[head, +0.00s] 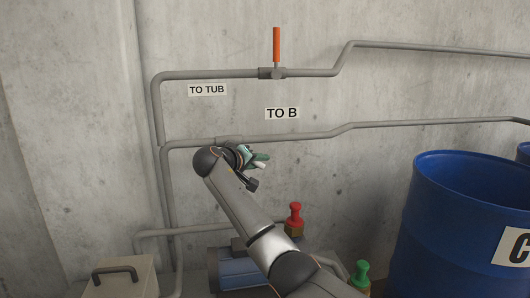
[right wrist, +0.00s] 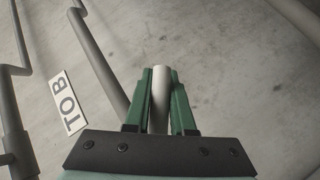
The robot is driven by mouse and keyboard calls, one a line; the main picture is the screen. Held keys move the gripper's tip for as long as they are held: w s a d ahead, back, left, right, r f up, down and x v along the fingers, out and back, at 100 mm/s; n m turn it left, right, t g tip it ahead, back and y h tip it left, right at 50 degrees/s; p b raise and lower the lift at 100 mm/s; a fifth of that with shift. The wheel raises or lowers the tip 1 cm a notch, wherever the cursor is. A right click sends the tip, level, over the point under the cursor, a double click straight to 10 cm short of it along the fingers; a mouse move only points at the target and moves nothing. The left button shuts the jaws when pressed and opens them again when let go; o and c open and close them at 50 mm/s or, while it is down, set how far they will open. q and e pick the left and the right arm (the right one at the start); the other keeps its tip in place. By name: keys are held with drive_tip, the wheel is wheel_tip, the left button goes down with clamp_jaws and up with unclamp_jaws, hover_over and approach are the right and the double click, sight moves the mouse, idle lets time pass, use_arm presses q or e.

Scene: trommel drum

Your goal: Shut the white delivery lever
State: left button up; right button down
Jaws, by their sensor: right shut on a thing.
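The white lever (right wrist: 162,92) stands between the two green fingers of my right gripper (right wrist: 160,98) in the right wrist view. The fingers are shut on it. In the head view my right gripper (head: 260,160) is at the lower pipe, just below the "TO B" sign (head: 282,113), and a small white end shows by the fingers. The arm and hand hide most of the lever and its valve, so I cannot tell its angle to the pipe. My left gripper is not in view.
An orange lever (head: 276,45) stands upright on the upper pipe (head: 210,74), above and right of the "TO TUB" sign (head: 208,90). Red (head: 295,214) and green (head: 361,273) knobs stand low near a blue machine (head: 240,270). A blue barrel (head: 455,215) stands at the right.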

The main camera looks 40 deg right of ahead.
drive_tip(key=w+a+f+m+t+y+p, duration=0.2)
drive_tip(key=w+a+f+m+y+p, duration=0.1)
drive_tip(key=a+y+p, duration=0.3)
drive_tip(key=shift+w+a+f+m+t+y+p, duration=0.3)
drive_tip(key=shift+w+a+f+m+y+p, duration=0.25)
drive_tip(key=shift+m+y, duration=0.4)
drive_tip(key=shift+s+d, duration=0.1)
drive_tip(key=c, duration=0.8)
unclamp_jaws()
drive_tip(key=shift+o, duration=0.2)
drive_tip(key=shift+s, duration=0.1)
drive_tip(key=b+v, duration=0.1)
drive_tip(key=v, duration=1.1)
drive_tip(key=shift+r, duration=0.2)
drive_tip(key=shift+s+f, duration=0.1)
